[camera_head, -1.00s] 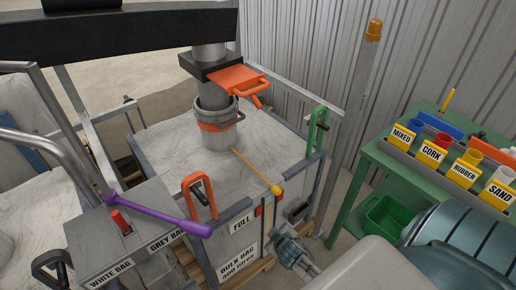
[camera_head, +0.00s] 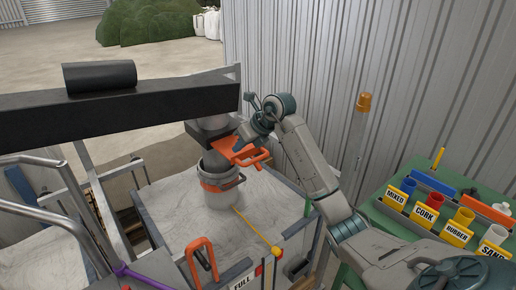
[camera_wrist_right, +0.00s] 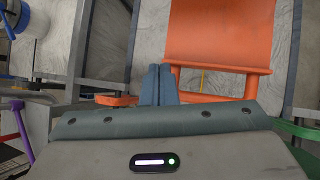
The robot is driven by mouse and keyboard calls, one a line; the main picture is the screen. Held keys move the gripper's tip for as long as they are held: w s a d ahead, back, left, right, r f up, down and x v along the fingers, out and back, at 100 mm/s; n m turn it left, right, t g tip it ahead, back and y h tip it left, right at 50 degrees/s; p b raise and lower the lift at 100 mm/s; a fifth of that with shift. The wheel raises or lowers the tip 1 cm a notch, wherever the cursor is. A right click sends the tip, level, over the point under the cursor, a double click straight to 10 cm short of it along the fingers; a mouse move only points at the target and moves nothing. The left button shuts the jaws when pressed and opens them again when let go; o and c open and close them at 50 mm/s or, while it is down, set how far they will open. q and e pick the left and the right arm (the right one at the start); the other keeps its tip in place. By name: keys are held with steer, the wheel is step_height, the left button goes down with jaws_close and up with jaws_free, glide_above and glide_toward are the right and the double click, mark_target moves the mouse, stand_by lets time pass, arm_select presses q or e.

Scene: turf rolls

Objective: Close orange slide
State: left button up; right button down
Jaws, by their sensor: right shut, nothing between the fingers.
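The orange slide (camera_head: 228,145) is a flat plate with a loop handle, sticking out of a black housing (camera_head: 205,132) on the grey chute, above a grey bucket-like spout. In the right wrist view the slide plate (camera_wrist_right: 220,30) is at the top, with its handle (camera_wrist_right: 215,97) below. My right gripper (camera_head: 242,142) is at the slide from the right. Its fingers (camera_wrist_right: 158,84) are shut and empty, beside the plate near the left end of the handle. I cannot tell whether they touch it. My left gripper is not in view.
A black beam (camera_head: 120,117) crosses above left. The white bulk bag (camera_head: 178,205) lies beneath, with an orange clamp (camera_head: 202,258) and a yellow rod (camera_head: 255,231). A corrugated wall (camera_head: 400,80) stands behind, and a green bench (camera_head: 395,222) with labelled cups is at right.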

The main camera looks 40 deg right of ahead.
steer(key=s+d+r+m+g+h, duration=0.2)
steer(key=d+r+h, duration=0.1)
steer(key=d, duration=0.4)
steer(key=p+x, duration=0.4)
steer(key=x, duration=0.5)
steer(key=shift+s+d+f+h, duration=0.15)
steer(key=shift+d+f+h, duration=0.15)
steer(key=shift+d+f, duration=0.25)
steer(key=shift+r, duration=0.1)
